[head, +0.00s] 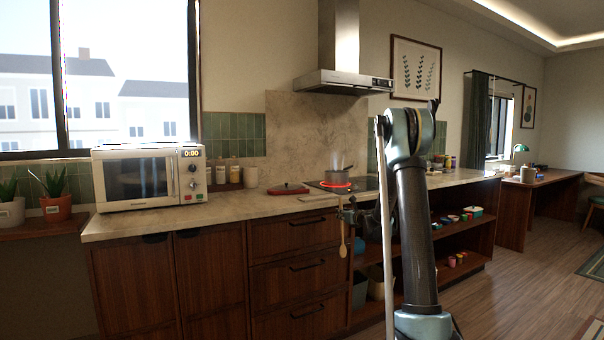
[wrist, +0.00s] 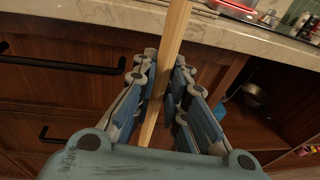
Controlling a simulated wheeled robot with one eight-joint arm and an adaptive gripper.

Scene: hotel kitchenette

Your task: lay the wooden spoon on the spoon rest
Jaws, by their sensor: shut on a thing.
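The wooden spoon (head: 343,249) hangs nearly upright in front of the drawers, its bowl end down and its handle reaching up to about counter height. My gripper (head: 352,214) is shut on the handle, in front of the counter edge. In the wrist view the pale handle (wrist: 173,38) passes between the two blue-grey fingers of my gripper (wrist: 166,85); the spoon's bowl is out of that view. A low red item (head: 289,189) lies on the counter left of the hob; it may be the spoon rest, but it is too small to be sure.
A steel pot (head: 339,176) stands on the hob (head: 362,184), above a glowing red ring. A flat pale board (head: 318,198) lies near the counter's front edge. A microwave (head: 150,176) stands at left; the counter (head: 235,205) between it and the red item is clear.

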